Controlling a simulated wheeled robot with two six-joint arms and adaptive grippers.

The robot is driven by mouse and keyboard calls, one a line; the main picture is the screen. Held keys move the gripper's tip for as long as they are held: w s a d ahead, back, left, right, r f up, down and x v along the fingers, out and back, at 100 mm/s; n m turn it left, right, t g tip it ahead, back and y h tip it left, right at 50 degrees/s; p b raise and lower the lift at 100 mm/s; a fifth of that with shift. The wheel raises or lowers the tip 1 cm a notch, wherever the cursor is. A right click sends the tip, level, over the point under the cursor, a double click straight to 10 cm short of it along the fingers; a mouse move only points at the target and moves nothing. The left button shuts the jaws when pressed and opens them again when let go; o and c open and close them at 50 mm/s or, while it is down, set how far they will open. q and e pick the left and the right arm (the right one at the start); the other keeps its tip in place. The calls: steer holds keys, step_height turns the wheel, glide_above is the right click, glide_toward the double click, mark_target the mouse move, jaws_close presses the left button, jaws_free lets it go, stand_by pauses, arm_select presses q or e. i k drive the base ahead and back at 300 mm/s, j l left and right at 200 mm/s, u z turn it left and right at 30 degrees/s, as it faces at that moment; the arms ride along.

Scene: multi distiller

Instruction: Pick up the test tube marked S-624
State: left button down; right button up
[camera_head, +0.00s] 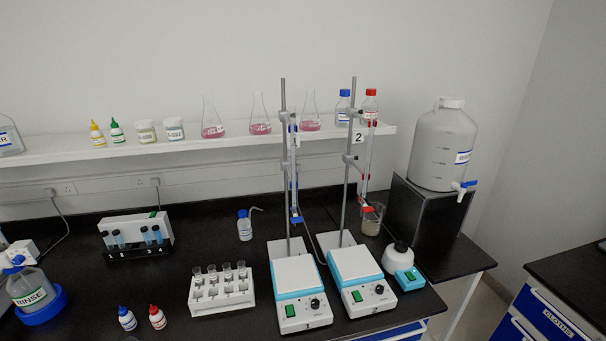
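A white test tube rack (222,293) stands on the black bench, left of the hot plates. Several upright test tubes (212,273) stand in its back row. Their labels are too small to read, so I cannot tell which is S-624. Neither of my grippers is in view.
Two stirrer hot plates (297,275) (354,264) with stands and burettes are right of the rack. Dropper bottles (157,317) stand at the front and a RINSE bottle (33,290) at left. A wash bottle (244,226) is behind the rack. A shelf (200,140) overhangs the back.

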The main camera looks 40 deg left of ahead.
mark_target(213, 274)
steer(key=u, duration=2)
